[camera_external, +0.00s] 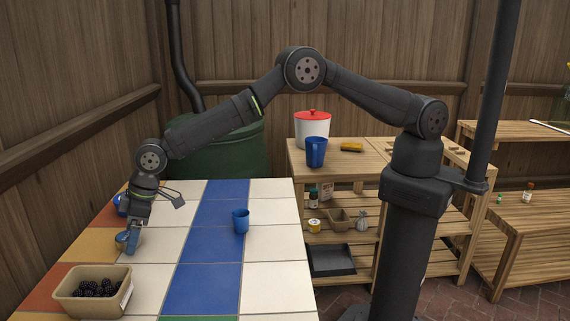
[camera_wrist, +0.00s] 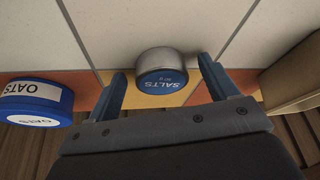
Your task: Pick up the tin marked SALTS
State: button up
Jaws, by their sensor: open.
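The SALTS tin (camera_wrist: 161,69) is a short silver cylinder with a blue label. In the wrist view it lies at the top middle, between and just beyond the fingertips of my open gripper (camera_wrist: 162,75). No contact with the fingers shows. In the external view the tin (camera_external: 122,240) stands at the far left of the tiled table, partly hidden by my gripper (camera_external: 132,247). Its label text is too small to read there.
A blue OATS tin (camera_wrist: 36,102) stands left of my gripper in the wrist view. A tan box of blackberries (camera_external: 72,306) sits at the table's front left. A blue cup (camera_external: 240,222) stands mid-table. Tiles (camera_external: 205,247) between are clear.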

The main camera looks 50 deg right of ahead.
jog(key=c, duration=1.1)
jog(key=shift+r, duration=0.1)
